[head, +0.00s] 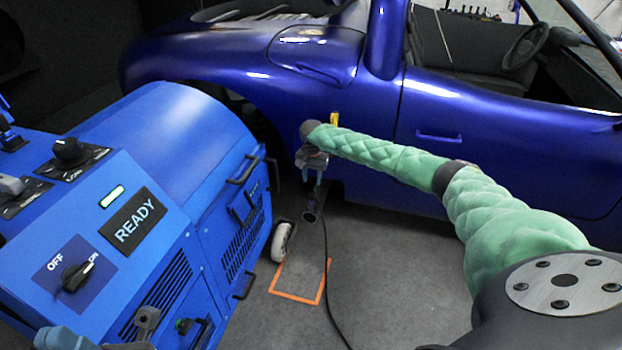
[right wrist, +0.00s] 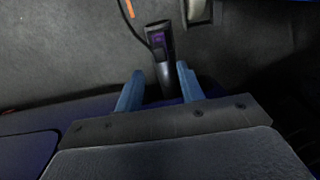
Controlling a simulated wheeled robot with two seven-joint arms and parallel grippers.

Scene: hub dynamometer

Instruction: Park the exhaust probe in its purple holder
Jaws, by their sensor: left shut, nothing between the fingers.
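My right gripper (head: 312,178) points down beside the blue car. A dark exhaust probe (head: 310,207) hangs below its fingers, with a thin black cable running from it to the floor. In the right wrist view, the probe (right wrist: 159,38) shows a purple patch and sits between the two blue fingers of the right gripper (right wrist: 160,80); it appears gripped, though the contact is dim. My left gripper (head: 145,325) is shut and empty at the bottom left, in front of the blue machine. I cannot make out a separate purple holder in either view.
The blue dynamometer cabinet (head: 165,130) fills the left, with a READY sign (head: 136,222) and a caster (head: 283,242). The blue car (head: 480,135) stands behind my right arm. An orange floor outline (head: 297,297) lies below the probe. The grey floor right of it is clear apart from the cable.

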